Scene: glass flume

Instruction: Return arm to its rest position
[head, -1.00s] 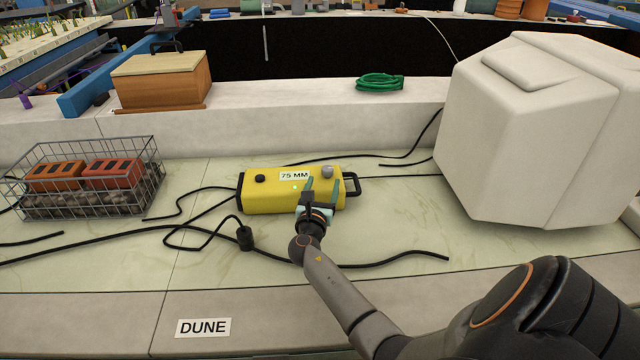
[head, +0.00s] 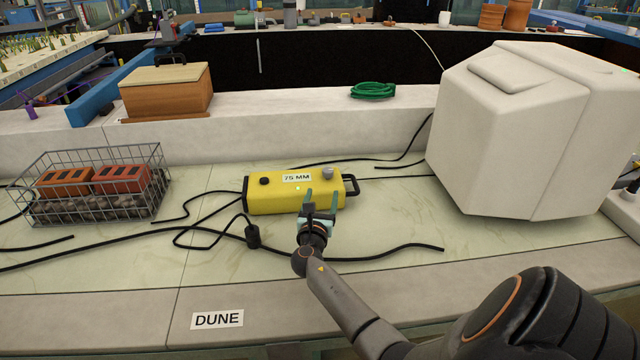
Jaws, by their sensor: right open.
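My right gripper (head: 321,203) is open, its two teal fingers pointing away from me. It is in front of the right part of a yellow box (head: 275,201) labelled 75 MM, and its fingertips overlap the box's front edge in the picture. I cannot tell whether they touch it. Nothing shows between the fingers. The box has a black knob, a grey knob, a small green light and a black handle at its right end. My right arm reaches in from the lower right. My left gripper is not in view.
A wire basket (head: 150,193) with orange bricks and dark stones stands at left. A large white block (head: 505,135) stands at right. Black cables (head: 130,238) cross the pale surface. A DUNE label (head: 217,319) marks the front ledge. A green hose coil (head: 373,90) lies on the back ledge.

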